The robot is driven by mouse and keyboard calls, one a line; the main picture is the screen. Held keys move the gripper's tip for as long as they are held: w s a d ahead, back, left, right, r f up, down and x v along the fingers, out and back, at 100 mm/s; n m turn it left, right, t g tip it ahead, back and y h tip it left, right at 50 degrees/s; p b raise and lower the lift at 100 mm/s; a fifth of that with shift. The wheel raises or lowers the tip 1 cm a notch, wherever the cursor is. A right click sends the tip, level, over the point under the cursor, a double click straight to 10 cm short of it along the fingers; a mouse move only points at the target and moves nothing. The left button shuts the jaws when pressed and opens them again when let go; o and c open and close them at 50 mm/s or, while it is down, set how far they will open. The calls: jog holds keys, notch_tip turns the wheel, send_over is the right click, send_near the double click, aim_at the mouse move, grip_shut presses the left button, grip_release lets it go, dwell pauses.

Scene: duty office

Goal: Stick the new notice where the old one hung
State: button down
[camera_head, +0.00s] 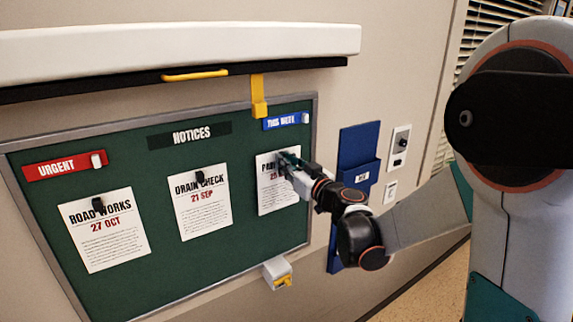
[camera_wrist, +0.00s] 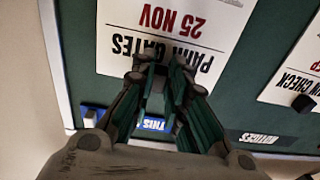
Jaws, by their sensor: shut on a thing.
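The notice headed with a word I cannot fully read and "GATES 25 NOV" (camera_head: 270,197) is on or just in front of the right part of the green board (camera_head: 245,215), under the blue "THIS WEEK" label (camera_head: 286,121). It shows upside down in the wrist view (camera_wrist: 165,45). My gripper (camera_head: 285,163) is shut at the top middle of this notice; the fingertips (camera_wrist: 160,68) hide what exactly is pinched. The sheet looks flat and parallel to the board. I cannot tell whether it touches the board.
The "DRAIN CHECK" notice (camera_head: 202,212) and "ROAD WORKS" notice (camera_head: 105,240) hang to the left under black clips. A red "URGENT" label (camera_head: 60,168) is above them. A yellow hook (camera_head: 259,100) overlaps the top frame. A blue wall pocket (camera_head: 358,150) is right of the board.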

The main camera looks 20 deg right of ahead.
jog(key=shift+w+a, duration=0.15)
jog(key=shift+w, duration=0.15)
dwell(0.4)
jog(key=c, duration=1.5)
grip_release()
